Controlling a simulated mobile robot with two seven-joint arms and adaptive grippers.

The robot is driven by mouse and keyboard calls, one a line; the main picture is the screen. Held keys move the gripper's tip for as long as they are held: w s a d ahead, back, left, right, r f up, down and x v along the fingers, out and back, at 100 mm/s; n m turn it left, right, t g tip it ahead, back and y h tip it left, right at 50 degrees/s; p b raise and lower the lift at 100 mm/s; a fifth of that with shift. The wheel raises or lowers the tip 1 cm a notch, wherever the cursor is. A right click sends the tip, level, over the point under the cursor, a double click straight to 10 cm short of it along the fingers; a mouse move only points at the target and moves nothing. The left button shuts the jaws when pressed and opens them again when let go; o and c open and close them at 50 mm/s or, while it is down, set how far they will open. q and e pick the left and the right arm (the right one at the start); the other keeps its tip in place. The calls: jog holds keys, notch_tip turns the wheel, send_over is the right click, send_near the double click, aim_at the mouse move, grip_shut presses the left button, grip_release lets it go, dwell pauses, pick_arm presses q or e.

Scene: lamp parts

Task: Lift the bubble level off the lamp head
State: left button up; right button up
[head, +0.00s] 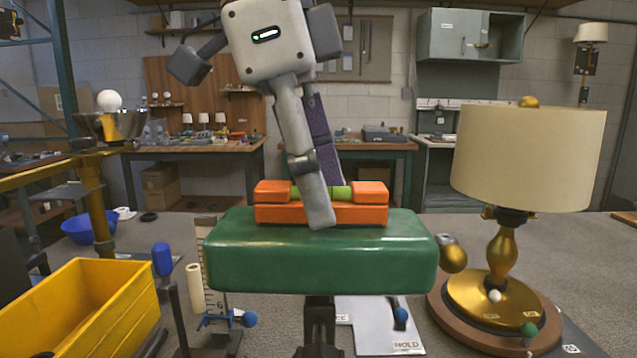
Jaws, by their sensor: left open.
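The bubble level (273,213) is an orange block with a yellow-green vial along its top. It rests on the green lamp head (320,262), a long rounded shade on a dark post. My left gripper (328,204) comes down from above at the middle of the level. It is open, with one pale finger in front of the level and one dark purple finger behind it. The front finger hides the middle of the vial and part of the orange body. I cannot tell whether either finger touches the level. My right gripper is not in view.
A brass lamp with a cream shade (528,160) stands close on the right. A yellow bin (85,315) is at the front left, with a blue bowl (88,228) behind it. A ruler stand (208,270) and a white sheet (375,325) are near the lamp head.

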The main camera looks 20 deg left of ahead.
aim_at(331, 185)
pick_arm(q)
jog(key=shift+f, duration=0.2)
grip_shut()
jog(key=shift+r, duration=0.1)
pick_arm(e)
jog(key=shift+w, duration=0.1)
pick_arm(q)
jog(key=shift+r+p, duration=0.5)
jog(key=shift+r, duration=0.3)
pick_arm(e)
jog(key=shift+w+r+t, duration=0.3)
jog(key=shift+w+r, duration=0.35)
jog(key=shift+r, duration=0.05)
pick_arm(q)
jog(key=shift+w, duration=0.1)
jog(key=shift+r, duration=1.1)
